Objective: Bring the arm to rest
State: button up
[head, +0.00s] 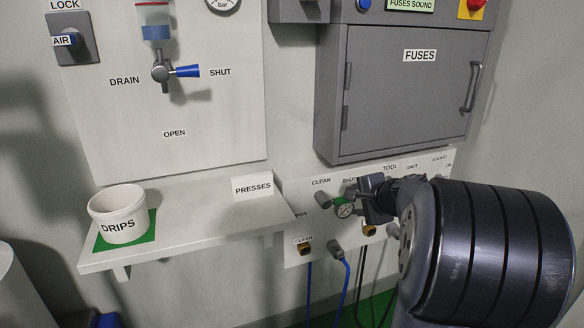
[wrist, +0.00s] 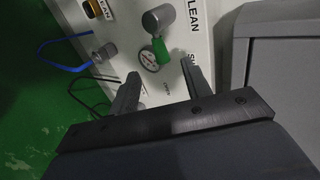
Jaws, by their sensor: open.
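My arm reaches in from the right in the head view, with its large dark link in front. My gripper (head: 374,196) is small there, in front of the white valve panel (head: 292,230) below the fuse box. In the wrist view my gripper (wrist: 160,78) has its two grey fingers spread apart with nothing held between them. A valve with a green handle (wrist: 160,50) and a round gauge (wrist: 149,61) lie beyond the fingertips. I cannot tell whether the fingers touch anything. My arm hides part of the panel's right side.
A shelf (head: 190,236) marked PRESSES holds a white DRIPS cup (head: 120,214) on a green patch. The grey FUSES cabinet (head: 400,95) hangs above the panel. A drain valve with a blue handle (head: 187,71) is on the board. Blue hose (head: 346,285) and dark cables hang below.

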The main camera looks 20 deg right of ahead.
aim_at(338, 205)
jog(key=b+x, duration=0.1)
jog(key=x, duration=0.9)
jog(key=shift+w+b, duration=0.1)
jog(key=shift+b, duration=0.25)
jog(key=shift+f, duration=0.1)
jog(key=p+v, duration=0.2)
jog(key=v, duration=0.9)
jog(key=b+x, duration=0.2)
jog(key=x, duration=0.9)
jog(key=shift+a+f, duration=0.1)
jog(key=shift+y+p, duration=0.3)
jog(key=shift+p, duration=0.05)
jog(key=shift+m+y, duration=0.3)
jog(key=shift+m, duration=0.2)
jog(key=shift+f+m+y+p, duration=0.5)
jog(key=shift+f+y+p, duration=0.05)
jog(key=shift+y, duration=0.15)
jog(key=shift+a, duration=0.1)
